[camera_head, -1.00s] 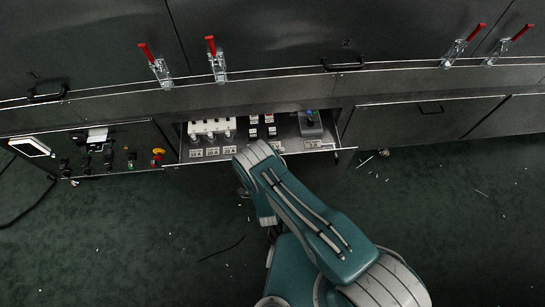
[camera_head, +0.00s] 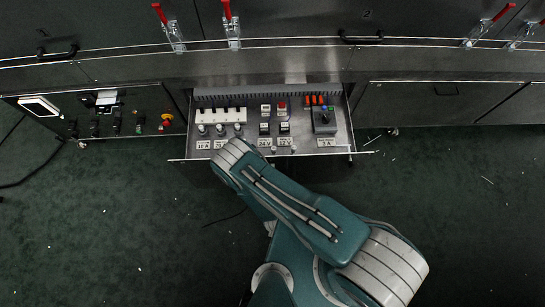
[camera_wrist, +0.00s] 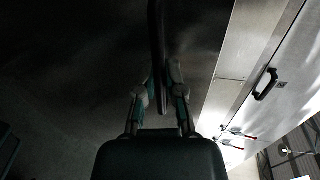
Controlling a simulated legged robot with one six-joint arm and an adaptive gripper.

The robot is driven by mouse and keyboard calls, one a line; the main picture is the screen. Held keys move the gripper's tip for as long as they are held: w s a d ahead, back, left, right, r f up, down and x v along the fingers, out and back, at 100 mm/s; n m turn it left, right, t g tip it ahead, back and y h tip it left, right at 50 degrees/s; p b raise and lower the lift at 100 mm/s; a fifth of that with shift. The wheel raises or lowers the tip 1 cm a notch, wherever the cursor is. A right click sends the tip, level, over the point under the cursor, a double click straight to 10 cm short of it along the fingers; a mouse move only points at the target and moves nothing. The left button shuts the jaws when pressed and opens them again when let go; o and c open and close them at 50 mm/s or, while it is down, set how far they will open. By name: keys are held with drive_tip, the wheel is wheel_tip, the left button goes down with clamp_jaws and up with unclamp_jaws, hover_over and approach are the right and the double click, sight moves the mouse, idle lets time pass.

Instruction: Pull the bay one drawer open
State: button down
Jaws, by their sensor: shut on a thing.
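The open drawer (camera_head: 340,105) sticks out of the middle of the dark cabinet in the head view, with rows of switches, breakers and labelled parts inside. Its thin front edge (camera_head: 312,155) runs across above the floor, partly covered by my teal arm. In the wrist view the drawer's front is a dark panel (camera_wrist: 70,50), with a dark bar handle (camera_wrist: 156,35) standing upright in the picture. My gripper (camera_wrist: 160,80) has a finger on either side of the handle and is shut on it. In the head view my arm hides the gripper and handle.
Closed panels flank the drawer; the right one (camera_head: 430,105) has a small handle. A control panel (camera_head: 105,112) with an emergency stop button (camera_head: 167,118) is at left. Red-handled clamps (camera_head: 170,28) line the upper ledge. The green floor (camera_head: 100,230) is open, with small scraps.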

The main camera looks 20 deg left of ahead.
drive_tip(key=shift+s+f, duration=0.1)
drive_tip(key=shift+f, duration=0.1)
drive_tip(key=c, duration=0.9)
unclamp_jaws()
drive_tip(key=shift+o, duration=0.9)
drive_tip(key=shift+r, duration=0.1)
drive_tip(key=v, duration=1.1)
drive_tip(key=shift+s, duration=0.35)
drive_tip(key=shift+d, duration=0.1)
